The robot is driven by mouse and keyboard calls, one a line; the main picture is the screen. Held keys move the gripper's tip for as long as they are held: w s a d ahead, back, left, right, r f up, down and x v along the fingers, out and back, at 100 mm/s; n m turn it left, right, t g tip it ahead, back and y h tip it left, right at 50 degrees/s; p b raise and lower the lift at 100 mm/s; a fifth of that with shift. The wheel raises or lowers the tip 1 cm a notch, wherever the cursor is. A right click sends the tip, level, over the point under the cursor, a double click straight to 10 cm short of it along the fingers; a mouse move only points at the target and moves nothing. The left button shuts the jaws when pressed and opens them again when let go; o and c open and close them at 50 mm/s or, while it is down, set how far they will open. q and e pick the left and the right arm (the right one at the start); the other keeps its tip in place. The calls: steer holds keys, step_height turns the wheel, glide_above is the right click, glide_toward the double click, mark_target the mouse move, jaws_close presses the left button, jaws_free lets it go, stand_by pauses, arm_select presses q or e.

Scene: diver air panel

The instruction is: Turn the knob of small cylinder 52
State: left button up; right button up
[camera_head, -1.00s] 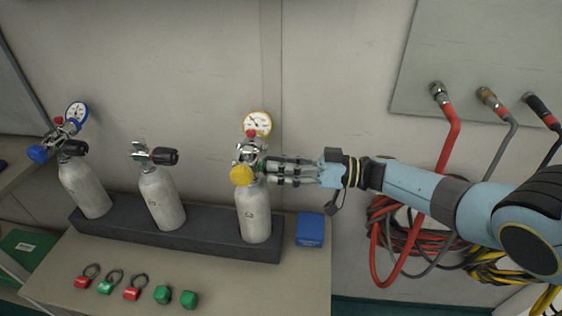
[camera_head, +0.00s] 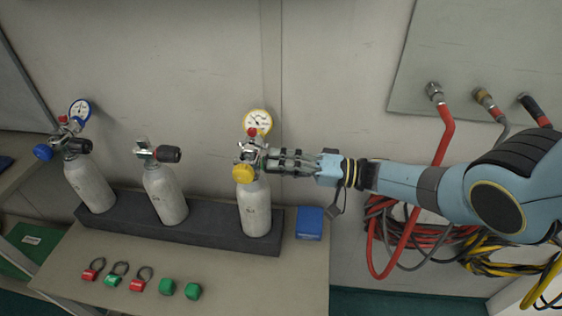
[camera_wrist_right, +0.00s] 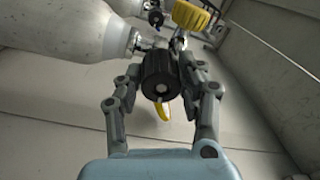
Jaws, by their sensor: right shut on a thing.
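A grey small cylinder (camera_head: 254,212) stands upright at the right end of the dark rack; its printed number is too small to read surely. Its valve carries a yellow regulator (camera_head: 243,174) and a yellow-rimmed gauge (camera_head: 257,122). My right gripper (camera_head: 268,161) reaches in from the right at valve height. In the right wrist view its fingers (camera_wrist_right: 161,90) are shut on the black ribbed knob (camera_wrist_right: 160,75), one finger on each side. The cylinder body (camera_wrist_right: 70,25) shows at upper left there. My left gripper is out of view.
Two more cylinders (camera_head: 90,184) (camera_head: 165,195) stand left on the dark rack (camera_head: 210,231). A blue box (camera_head: 310,222) sits right of the rack. Red and green tags and caps (camera_head: 137,285) lie in front. Hoses (camera_head: 442,140) hang at right from a wall panel.

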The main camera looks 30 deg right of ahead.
steer(key=shift+s+f+m, duration=0.1)
steer(key=shift+m, duration=1.1)
steer(key=o, duration=1.2)
steer(key=shift+c, duration=0.2)
steer(key=shift+d, duration=0.15)
steer(key=v, duration=1.1)
steer(key=shift+s+d, duration=0.2)
steer(key=shift+s, duration=0.05)
